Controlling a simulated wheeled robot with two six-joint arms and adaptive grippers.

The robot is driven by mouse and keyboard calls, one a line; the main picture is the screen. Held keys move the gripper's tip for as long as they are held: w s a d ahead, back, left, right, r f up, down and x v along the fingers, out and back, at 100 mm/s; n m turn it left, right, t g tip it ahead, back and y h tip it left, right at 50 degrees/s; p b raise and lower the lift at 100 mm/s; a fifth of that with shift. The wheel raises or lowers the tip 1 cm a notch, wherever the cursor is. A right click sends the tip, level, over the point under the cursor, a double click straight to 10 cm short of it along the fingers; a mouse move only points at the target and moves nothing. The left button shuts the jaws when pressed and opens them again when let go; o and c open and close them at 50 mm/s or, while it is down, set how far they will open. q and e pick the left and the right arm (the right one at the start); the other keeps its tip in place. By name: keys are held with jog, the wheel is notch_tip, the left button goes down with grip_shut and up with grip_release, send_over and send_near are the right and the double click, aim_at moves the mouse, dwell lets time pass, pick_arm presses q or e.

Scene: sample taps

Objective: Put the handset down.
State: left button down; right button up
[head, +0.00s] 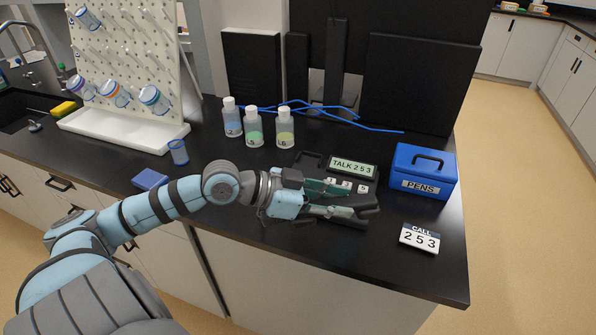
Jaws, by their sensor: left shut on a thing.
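The desk phone (353,168) stands on the black counter, and its lit display reads TALK 2 5 3. A few number keys show below the display; my gripper covers part of the phone. My left gripper (335,207) reaches in from the left, low in front of the phone, and is shut on the dark handset (352,222). The handset is largely hidden by the fingers, and I cannot tell whether it touches the counter or the phone. The phone's dark cradle area (310,162) shows left of the display. My right gripper is not in view.
A CALL 2 5 3 card (420,238) stands near the front right. A blue PENS box (422,172) is right of the phone. Three bottles (254,128) stand behind the arm. Blue cable (370,125) lies at the back. The counter's front right is mostly clear.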

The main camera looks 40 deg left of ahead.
pick_arm(q)
jog(key=w+a+r+n+t+y+p, duration=0.1)
jog(key=w+a+r+n+y+p, duration=0.1)
jog(key=w+a+r+n+y, duration=0.55)
jog(key=w+a+r+n+t+y+p, duration=0.25)
jog(key=w+a+n+y, duration=0.3)
jog(key=a, duration=0.55)
jog(key=shift+m+g, duration=0.35)
jog(key=shift+m, duration=0.15)
jog(key=f+b, duration=0.1)
jog(key=f, duration=0.5)
jog(key=f+b, duration=0.1)
jog(key=f, duration=0.5)
jog(key=f+b, duration=0.2)
jog(key=f, duration=0.4)
jog(key=shift+s+f, duration=0.25)
jog(key=shift+f, duration=0.15)
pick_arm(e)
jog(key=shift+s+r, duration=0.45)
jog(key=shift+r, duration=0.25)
pick_arm(q)
jog(key=c, duration=1.3)
grip_release()
jog(key=shift+o, duration=0.3)
jog(key=shift+r, duration=0.1)
